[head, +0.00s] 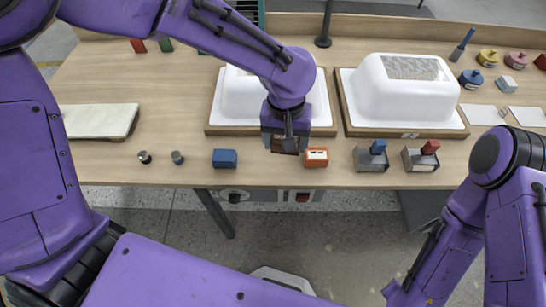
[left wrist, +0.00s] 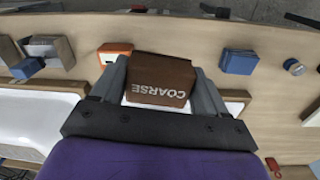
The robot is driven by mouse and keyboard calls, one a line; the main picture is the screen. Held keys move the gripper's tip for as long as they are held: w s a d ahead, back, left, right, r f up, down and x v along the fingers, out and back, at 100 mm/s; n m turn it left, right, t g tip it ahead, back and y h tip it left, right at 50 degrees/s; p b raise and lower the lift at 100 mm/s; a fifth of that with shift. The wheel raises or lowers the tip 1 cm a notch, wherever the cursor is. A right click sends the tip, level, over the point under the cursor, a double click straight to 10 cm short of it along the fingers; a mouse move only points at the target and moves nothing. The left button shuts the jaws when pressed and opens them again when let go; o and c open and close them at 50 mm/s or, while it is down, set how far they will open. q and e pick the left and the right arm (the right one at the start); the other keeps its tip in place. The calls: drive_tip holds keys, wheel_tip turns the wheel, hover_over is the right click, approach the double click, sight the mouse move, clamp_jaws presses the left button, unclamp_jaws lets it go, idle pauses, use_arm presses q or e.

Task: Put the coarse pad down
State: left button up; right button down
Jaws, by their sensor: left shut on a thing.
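The coarse pad is a brown block with "COARSE" printed on it, seen in the left wrist view (left wrist: 160,80). My left gripper (head: 286,140) is shut on it, with one finger on each side, and it also shows in the left wrist view (left wrist: 158,78). In the head view the pad is mostly hidden by the gripper, between the left bathtub shell and the table's front edge. I cannot tell whether the pad touches the table. My right arm hangs at the lower right, and its gripper is out of view.
An orange block (head: 316,158) sits just right of the pad, a blue block (head: 224,158) to its left. White tub shells (head: 238,98) and (head: 405,92) stand behind on wooden bases. Metal blocks with blue (head: 371,160) and red (head: 421,160) handles are farther right. A pale slab (head: 100,121) lies left.

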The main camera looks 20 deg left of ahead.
use_arm(q)
drive_tip(key=s+d+n, duration=0.2)
drive_tip(key=s+d, duration=0.3)
drive_tip(key=s, duration=0.1)
drive_tip(key=p, duration=0.2)
hover_over(270, 164)
drive_tip(key=f, duration=1)
drive_tip(key=shift+s+d, duration=0.1)
drive_tip(key=shift+d, duration=0.1)
drive_tip(key=f, duration=0.3)
drive_tip(key=shift+a+f+p, duration=0.25)
drive_tip(key=shift+f+p, duration=0.05)
drive_tip(key=shift+p, duration=0.1)
drive_tip(key=shift+w+f, duration=0.15)
drive_tip(key=shift+w, duration=0.05)
drive_tip(key=shift+s+f, duration=0.15)
drive_tip(key=shift+f, duration=0.15)
